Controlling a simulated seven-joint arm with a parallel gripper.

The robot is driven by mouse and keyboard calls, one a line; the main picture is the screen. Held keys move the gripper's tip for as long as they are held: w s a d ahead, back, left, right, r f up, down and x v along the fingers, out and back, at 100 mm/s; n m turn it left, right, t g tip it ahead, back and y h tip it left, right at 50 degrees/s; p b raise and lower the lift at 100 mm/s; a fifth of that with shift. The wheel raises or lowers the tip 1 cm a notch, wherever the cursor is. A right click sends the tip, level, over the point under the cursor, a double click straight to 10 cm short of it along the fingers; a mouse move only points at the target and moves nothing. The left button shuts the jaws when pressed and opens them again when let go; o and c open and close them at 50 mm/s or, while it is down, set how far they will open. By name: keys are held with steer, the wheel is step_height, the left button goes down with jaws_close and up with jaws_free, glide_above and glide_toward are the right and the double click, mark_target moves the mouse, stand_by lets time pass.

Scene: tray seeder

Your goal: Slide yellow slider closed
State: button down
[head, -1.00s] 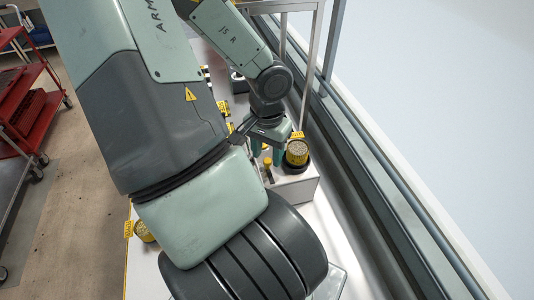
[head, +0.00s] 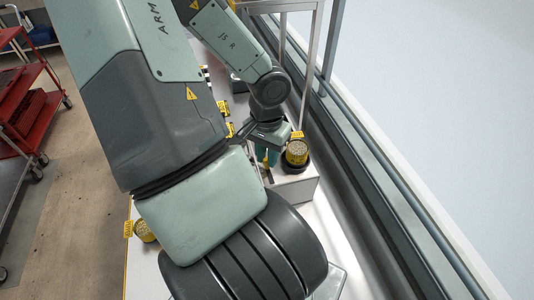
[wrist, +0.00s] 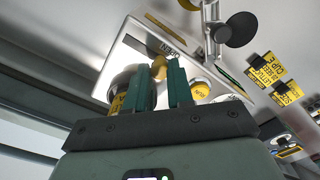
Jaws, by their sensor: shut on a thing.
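The yellow slider (wrist: 158,67) shows as a rounded yellow knob between my fingertips in the wrist view. It sits at a white box with the word OPEN printed near it. My gripper (wrist: 164,72) has two teal fingers, one on each side of the knob, and is shut on it. In the head view my gripper (head: 267,157) is low over the white box (head: 298,188), just left of a yellow seed-filled cup. There the fingers and wrist hide most of the slider, and its travel cannot be made out.
The yellow cup (head: 297,151) in a dark holder stands close to my gripper's right. Another yellow cup (head: 143,231) is at lower left. A metal frame post (head: 312,65) and window rail rise behind. In the wrist view, yellow label cards (wrist: 264,70) and a dark round knob (wrist: 241,29) are at right.

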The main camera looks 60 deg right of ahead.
steer(key=shift+s+a, duration=1.45)
steer(key=c, duration=1)
jaws_free()
steer(key=shift+w+r, duration=0.1)
steer(key=shift+r, duration=5.3)
